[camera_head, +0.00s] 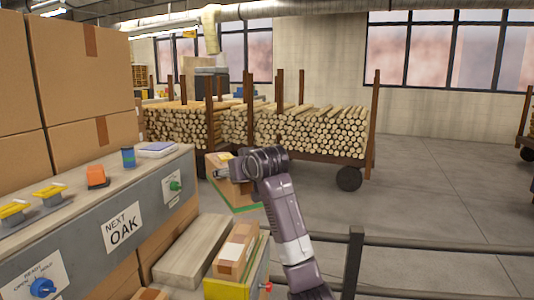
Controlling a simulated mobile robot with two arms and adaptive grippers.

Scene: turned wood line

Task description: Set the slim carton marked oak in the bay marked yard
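My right arm comes in from the bottom centre. Its gripper (224,165) is at the far end, its fingers small and partly hidden by the wrist. A brown carton-like shape (229,188) with a green lower edge is right below and beside the gripper; I cannot tell whether it is held. A slim brown carton (236,252) with a white label lies in a yellow-fronted bay (228,291) at the bottom centre. The label is too small to read. No bay marking "yard" is legible. My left gripper is not in view.
A grey console (70,250) at left carries a "NEXT OAK" sign (123,229), knobs, an orange item (96,176) and a blue cup (128,157). Large cartons (80,80) are stacked behind it. A dark rail (354,262) stands at right. Log carts (310,135) stand behind; floor at right is clear.

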